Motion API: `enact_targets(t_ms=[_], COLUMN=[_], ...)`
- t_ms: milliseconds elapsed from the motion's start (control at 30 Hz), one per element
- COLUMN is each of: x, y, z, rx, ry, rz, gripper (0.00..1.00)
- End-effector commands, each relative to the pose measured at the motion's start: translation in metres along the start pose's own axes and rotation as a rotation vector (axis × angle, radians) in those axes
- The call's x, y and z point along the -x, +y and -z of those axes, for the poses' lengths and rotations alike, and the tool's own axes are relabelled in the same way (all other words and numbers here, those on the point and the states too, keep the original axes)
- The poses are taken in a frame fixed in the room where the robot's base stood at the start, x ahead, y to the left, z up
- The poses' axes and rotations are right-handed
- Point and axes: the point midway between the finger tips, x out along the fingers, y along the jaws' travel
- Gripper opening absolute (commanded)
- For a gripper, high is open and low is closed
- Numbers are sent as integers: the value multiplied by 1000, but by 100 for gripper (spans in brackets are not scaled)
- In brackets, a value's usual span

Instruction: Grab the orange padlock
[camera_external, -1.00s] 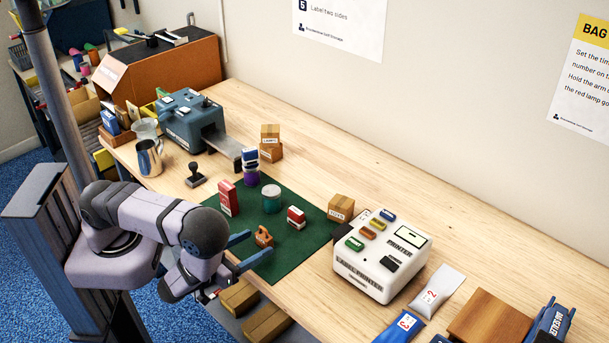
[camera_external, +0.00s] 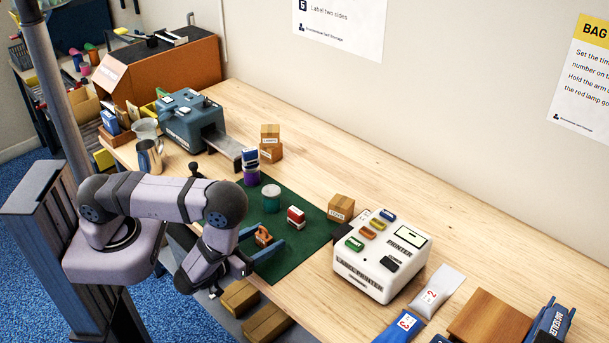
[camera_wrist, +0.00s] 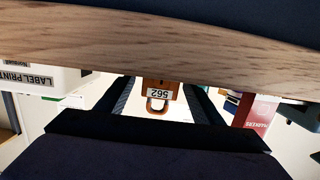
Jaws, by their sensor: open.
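The orange padlock (camera_external: 263,237) stands on the green mat (camera_external: 291,258) near its front edge. In the wrist view the padlock (camera_wrist: 160,93) appears upside down, with a white tag reading 562. My gripper (camera_external: 262,244) is open, its two blue fingers low over the mat with the padlock between them. In the wrist view the fingers of my gripper (camera_wrist: 160,100) lie left and right of the padlock, with a gap on each side. My arm hides part of the mat's left side.
On the mat, a red and white box (camera_external: 296,217) and a teal-banded jar (camera_external: 271,197) stand behind the padlock. A red markers box (camera_wrist: 256,112) shows in the wrist view. A white label printer (camera_external: 382,255) stands to the right, beside a small carton (camera_external: 341,207).

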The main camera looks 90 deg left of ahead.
Motion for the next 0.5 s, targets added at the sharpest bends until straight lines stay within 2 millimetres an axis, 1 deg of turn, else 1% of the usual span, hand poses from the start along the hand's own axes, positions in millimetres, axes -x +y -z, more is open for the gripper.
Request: enact_targets(t_ms=[33,67,100,167,200,233,500], x=[0,0,0,0,0,0,0], y=[0,0,0,0,0,0,0], z=[0,0,0,0,0,0,1], rx=[0,0,0,0,0,0,1], ry=[0,0,0,0,0,0,2], rz=[0,0,0,0,0,0,0], gripper=[54,47,37,23,13,8,8])
